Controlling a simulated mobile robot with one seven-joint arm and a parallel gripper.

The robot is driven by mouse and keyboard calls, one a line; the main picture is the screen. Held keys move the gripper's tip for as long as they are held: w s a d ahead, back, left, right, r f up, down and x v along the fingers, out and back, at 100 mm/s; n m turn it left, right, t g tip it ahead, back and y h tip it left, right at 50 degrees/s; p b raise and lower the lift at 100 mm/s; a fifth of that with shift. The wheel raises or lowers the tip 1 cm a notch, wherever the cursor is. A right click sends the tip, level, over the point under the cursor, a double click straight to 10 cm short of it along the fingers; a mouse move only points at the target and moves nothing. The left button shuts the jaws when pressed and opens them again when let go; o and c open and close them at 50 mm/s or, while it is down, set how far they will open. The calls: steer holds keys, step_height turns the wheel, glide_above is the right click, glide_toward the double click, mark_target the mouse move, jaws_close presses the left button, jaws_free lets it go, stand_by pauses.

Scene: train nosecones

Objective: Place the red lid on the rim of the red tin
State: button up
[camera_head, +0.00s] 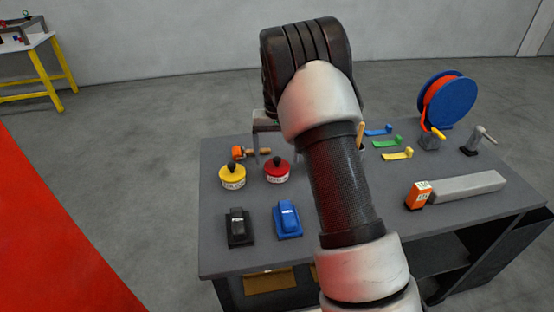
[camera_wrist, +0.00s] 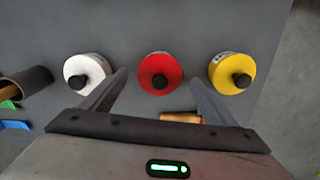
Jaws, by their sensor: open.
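The red lid (camera_head: 277,166) has a black knob and shows on top of a round labelled tin, the red tin (camera_head: 277,179), on the grey table. In the wrist view the red lid (camera_wrist: 160,66) is in the middle, seen from above. The tin's rim is hidden under it, so I cannot tell how the lid is seated. My gripper (camera_wrist: 158,80) is open and empty, with one finger towards each side of the red lid and its knob between them. In the head view my arm hides much of the gripper.
A yellow-lidded tin (camera_head: 232,177) stands left of the red one; a white-lidded tin (camera_wrist: 84,73) shows in the wrist view. An orange tool with a wooden handle (camera_head: 240,152) lies behind. Black (camera_head: 237,224) and blue (camera_head: 288,218) pedal-like devices stand in front.

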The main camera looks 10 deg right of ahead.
mark_target(277, 159)
steer(key=s+r+t, duration=0.1)
steer(key=s+r, duration=0.2)
steer(key=r, duration=0.6)
steer(key=s+r, duration=0.2)
steer(key=r, duration=0.6)
steer(key=s+r+n+t+p, duration=0.1)
steer(key=s+r+p, duration=0.1)
steer(key=s, duration=1.2)
steer(key=s+r+t+p, duration=0.2)
steer(key=s+r, duration=0.3)
steer(key=s, duration=1)
steer(key=shift+s+r+n+t+p, duration=0.2)
steer(key=shift+n+t+p, duration=0.15)
steer(key=shift+p, duration=0.4)
